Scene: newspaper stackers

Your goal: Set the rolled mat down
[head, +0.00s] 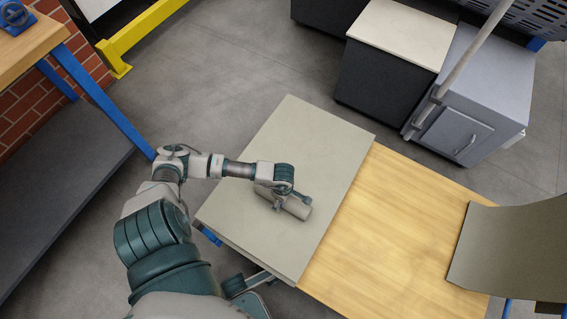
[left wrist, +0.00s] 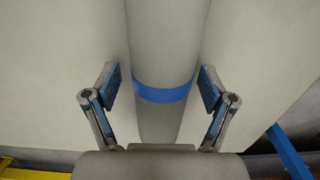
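The rolled mat (head: 297,208) is a short grey-beige roll that appears to lie on a flat grey-green sheet (head: 320,135) on the wooden table (head: 400,235). In the left wrist view the rolled mat (left wrist: 165,40) runs away from me through the middle, with a blue band around it. My left gripper (head: 283,198) is over the roll and partly hides it in the head view. In the left wrist view its fingers (left wrist: 161,92) stand on either side of the blue band, with a visible gap to the roll on both sides. My right gripper is not in view.
A curved grey-green sheet (head: 510,245) rests at the table's right end. Bare wood lies between it and the flat sheet. A grey cabinet (head: 480,95) and a dark cabinet with a pale top (head: 400,35) stand behind. A blue-legged bench (head: 25,45) is at left.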

